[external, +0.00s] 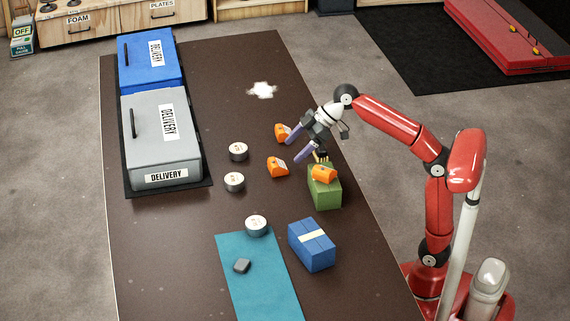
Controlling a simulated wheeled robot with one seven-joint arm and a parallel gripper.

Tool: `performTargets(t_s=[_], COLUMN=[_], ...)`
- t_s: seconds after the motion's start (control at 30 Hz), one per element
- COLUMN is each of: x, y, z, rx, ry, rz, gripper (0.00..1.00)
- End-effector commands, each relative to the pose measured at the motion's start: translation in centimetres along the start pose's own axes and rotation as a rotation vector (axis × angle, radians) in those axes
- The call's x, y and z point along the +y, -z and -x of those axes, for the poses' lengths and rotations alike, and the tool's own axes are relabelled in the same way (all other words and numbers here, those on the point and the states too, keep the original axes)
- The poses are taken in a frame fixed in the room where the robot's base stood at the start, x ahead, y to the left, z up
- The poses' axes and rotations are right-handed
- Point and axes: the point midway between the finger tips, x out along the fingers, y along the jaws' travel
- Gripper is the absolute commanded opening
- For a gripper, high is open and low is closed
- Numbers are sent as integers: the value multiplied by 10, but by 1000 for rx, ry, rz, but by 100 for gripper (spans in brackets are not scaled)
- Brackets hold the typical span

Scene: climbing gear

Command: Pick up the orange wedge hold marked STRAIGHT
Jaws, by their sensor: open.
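Three orange wedge holds show in the external view, and their small labels are too small to read, so I cannot tell which is marked STRAIGHT. One orange wedge (281,132) lies on the dark table beside one fingertip. A second orange wedge (277,168) lies nearer the camera, to the left of the other fingertip. A third orange wedge (324,174) sits on top of a green block (325,195). My gripper (293,149) is open and empty, with its purple fingers pointing left and down between the first two wedges.
Several round white-topped items, one of them here (238,151), stand left of the wedges. Grey (150,145) and blue (145,62) delivery boxes line the left edge. A blue package (312,245) and a teal mat (258,285) with a dark block (242,265) are in front.

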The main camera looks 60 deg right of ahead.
Motion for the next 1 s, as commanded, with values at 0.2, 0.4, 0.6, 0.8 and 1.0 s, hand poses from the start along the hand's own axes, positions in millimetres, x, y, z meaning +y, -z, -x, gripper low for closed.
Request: performTargets(t_s=[0.2,0.4,0.6,0.8,1.0], x=[0,3,6,6,6], y=[-2,-1,1,3,3], z=[-22,-39,-70,-80,-79], rx=[-2,-1,-3,0,0], ry=[3,1,4,0,0], rz=[0,0,1,0,0], gripper=[75,75,75,75,64])
